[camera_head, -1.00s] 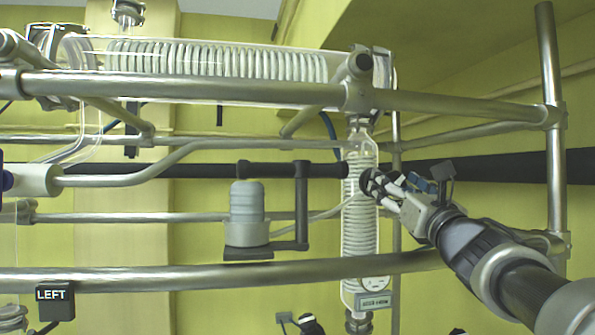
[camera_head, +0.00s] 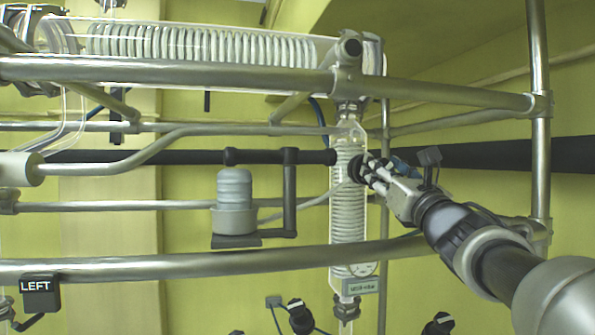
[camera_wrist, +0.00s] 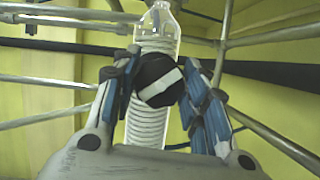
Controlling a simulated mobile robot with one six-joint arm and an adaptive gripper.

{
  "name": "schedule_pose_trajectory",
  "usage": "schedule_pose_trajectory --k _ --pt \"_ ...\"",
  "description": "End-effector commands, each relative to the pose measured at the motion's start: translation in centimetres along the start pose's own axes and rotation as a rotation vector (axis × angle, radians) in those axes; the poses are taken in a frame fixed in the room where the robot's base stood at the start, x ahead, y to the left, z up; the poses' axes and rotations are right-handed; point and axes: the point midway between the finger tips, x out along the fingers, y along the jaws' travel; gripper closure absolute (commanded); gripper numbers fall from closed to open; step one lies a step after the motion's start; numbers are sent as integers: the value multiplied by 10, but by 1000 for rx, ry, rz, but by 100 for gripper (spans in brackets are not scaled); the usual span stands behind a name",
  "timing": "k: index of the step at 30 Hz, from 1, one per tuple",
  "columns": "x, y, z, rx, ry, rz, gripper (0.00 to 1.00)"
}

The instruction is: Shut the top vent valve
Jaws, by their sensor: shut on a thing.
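The vent valve shows as a round black knob (camera_wrist: 158,80) with a white bar across its face in the wrist view. The bar tilts, its right end higher. The knob sits in front of an upright glass coil column. In the head view the black knob (camera_head: 357,168) is at the column's right side, partly covered by my fingers. My gripper (camera_wrist: 160,88) has its blue-padded fingers on both sides of the knob, shut on it. My gripper also shows in the head view (camera_head: 366,170), reaching in from the lower right.
The upright glass coil column (camera_head: 348,225) carries a small label plate. A horizontal glass coil (camera_head: 200,45) lies above. Metal frame rails (camera_head: 200,268) cross in front and an upright post (camera_head: 540,120) stands right. A grey cylinder (camera_head: 234,190) sits on a black bracket. Several black knobs are low down.

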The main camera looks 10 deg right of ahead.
Motion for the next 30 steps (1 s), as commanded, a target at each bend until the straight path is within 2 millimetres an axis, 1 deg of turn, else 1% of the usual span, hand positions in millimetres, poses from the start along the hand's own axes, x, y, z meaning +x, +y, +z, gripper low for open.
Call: schedule_pose_trajectory --k 1,3,10,14,20,30 --pt "0 0 0 0 0 0 80" --pt "0 0 0 0 0 0 83" --pt "0 0 0 18 -1 -9 84" --pt "-1 0 -1 62 -1 -26 84" --pt "-1 1 -2 185 -4 -74 84" --pt "0 1 -1 480 -1 -195 84"
